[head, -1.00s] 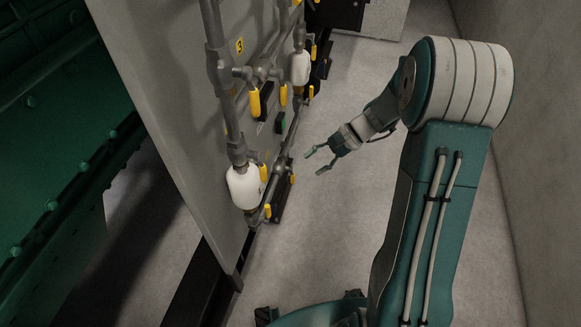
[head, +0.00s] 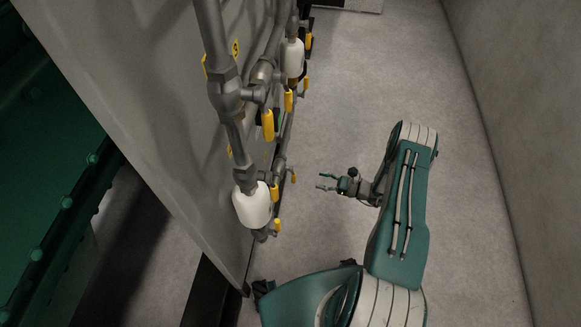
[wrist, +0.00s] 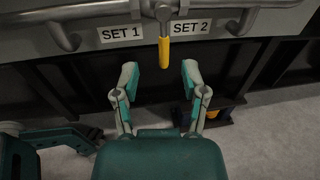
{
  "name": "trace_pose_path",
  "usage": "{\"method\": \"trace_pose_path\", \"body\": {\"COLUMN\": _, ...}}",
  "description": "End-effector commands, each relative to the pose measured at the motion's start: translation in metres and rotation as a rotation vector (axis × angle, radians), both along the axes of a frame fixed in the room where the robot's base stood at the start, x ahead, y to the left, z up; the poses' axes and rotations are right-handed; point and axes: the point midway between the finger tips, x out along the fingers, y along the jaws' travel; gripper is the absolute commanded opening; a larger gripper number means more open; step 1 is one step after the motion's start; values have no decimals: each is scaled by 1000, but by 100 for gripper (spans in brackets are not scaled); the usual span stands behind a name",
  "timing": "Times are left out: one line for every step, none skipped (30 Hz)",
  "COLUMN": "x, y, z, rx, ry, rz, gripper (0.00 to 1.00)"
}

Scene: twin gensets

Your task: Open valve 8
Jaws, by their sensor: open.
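No tag reading 8 can be made out, so I cannot tell which valve is valve 8. In the wrist view, a yellow valve handle (wrist: 164,53) hangs straight down from a grey pipe, between the labels SET 1 (wrist: 120,34) and SET 2 (wrist: 189,28). My gripper (wrist: 160,76) is open and empty, its fingers pointing towards the panel just below and either side of that handle, apart from it. In the head view my gripper (head: 322,182) is right of the piping, clear of it. Several yellow handles show there, including a large one (head: 268,125) hanging down.
In the head view, white bowls (head: 253,207) (head: 292,58) hang on the grey piping along the panel (head: 150,80). Green machinery (head: 50,180) stands at left. A bare wall (head: 510,110) bounds the right; open floor (head: 400,80) lies between.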

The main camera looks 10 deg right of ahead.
Motion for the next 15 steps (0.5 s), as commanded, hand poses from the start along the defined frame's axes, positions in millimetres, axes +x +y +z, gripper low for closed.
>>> {"method": "trace_pose_path", "body": {"x": -4, "y": -1, "z": -10, "rx": 17, "ry": 10, "rz": -23, "gripper": 56}}
{"method": "trace_pose_path", "body": {"x": -5, "y": -2, "z": -14, "rx": 24, "ry": 13, "rz": -33, "gripper": 56}}
{"method": "trace_pose_path", "body": {"x": -6, "y": -2, "z": -17, "rx": 31, "ry": 15, "rz": -44, "gripper": 56}}
{"method": "trace_pose_path", "body": {"x": -6, "y": -3, "z": -18, "rx": 34, "ry": 15, "rz": -50, "gripper": 56}}
{"method": "trace_pose_path", "body": {"x": -6, "y": -3, "z": -19, "rx": 37, "ry": 17, "rz": -53, "gripper": 56}}
{"method": "trace_pose_path", "body": {"x": -6, "y": -1, "z": -20, "rx": 38, "ry": 18, "rz": -54, "gripper": 56}}
{"method": "trace_pose_path", "body": {"x": -5, "y": 0, "z": -20, "rx": 40, "ry": 18, "rz": -54, "gripper": 56}}
{"method": "trace_pose_path", "body": {"x": -4, "y": 2, "z": -20, "rx": 39, "ry": 17, "rz": -53, "gripper": 56}}
{"method": "trace_pose_path", "body": {"x": -1, "y": 6, "z": -20, "rx": 38, "ry": 18, "rz": -53, "gripper": 56}}
{"method": "trace_pose_path", "body": {"x": 1, "y": 9, "z": -20, "rx": 38, "ry": 18, "rz": -52, "gripper": 56}}
{"method": "trace_pose_path", "body": {"x": 4, "y": 14, "z": -20, "rx": 38, "ry": 18, "rz": -50, "gripper": 56}}
{"method": "trace_pose_path", "body": {"x": 8, "y": 20, "z": -20, "rx": 38, "ry": 18, "rz": -50, "gripper": 56}}
{"method": "trace_pose_path", "body": {"x": 10, "y": 25, "z": -20, "rx": 37, "ry": 18, "rz": -49, "gripper": 56}}
{"method": "trace_pose_path", "body": {"x": 14, "y": 30, "z": -20, "rx": 37, "ry": 18, "rz": -48, "gripper": 56}}
{"method": "trace_pose_path", "body": {"x": 18, "y": 36, "z": -20, "rx": 37, "ry": 18, "rz": -48, "gripper": 56}}
